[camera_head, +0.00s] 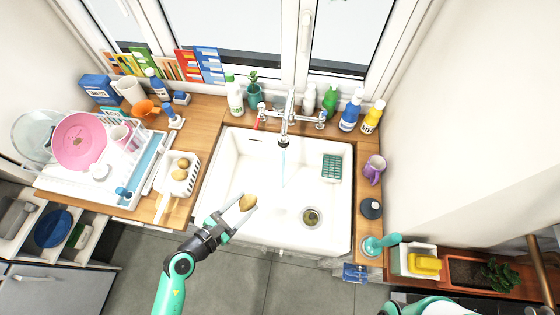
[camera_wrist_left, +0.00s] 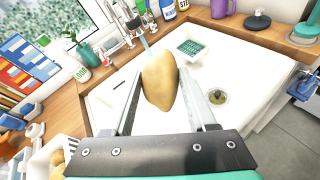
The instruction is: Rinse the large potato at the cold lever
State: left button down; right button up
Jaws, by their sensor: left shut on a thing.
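My left gripper (camera_head: 240,205) is shut on a tan potato (camera_head: 247,202), holding it over the left front part of the white sink (camera_head: 225,190). In the left wrist view the potato (camera_wrist_left: 160,82) sits between both fingers (camera_wrist_left: 163,100). The chrome tap (camera_head: 287,117) stands at the back of the sink, with a red-marked lever (camera_head: 262,115) on its left and a blue-marked lever (camera_head: 321,122) on its right. A thin stream of water (camera_head: 283,167) falls from the spout, to the right of and behind the potato. My right gripper is out of view.
A white basket (camera_head: 167,187) with smaller potatoes stands left of the sink. A green rack (camera_head: 332,167) lies in the sink's right part, near the drain (camera_head: 311,217). Bottles (camera_head: 351,112) line the back counter. A purple mug (camera_head: 374,169) stands to the right.

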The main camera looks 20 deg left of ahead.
pick_arm(q)
jog(key=shift+a, duration=0.1)
jog(key=shift+a, duration=0.55)
jog(key=shift+s, duration=1.35)
jog(key=s, duration=0.5)
jog(key=shift+s, duration=0.15)
dwell(0.5)
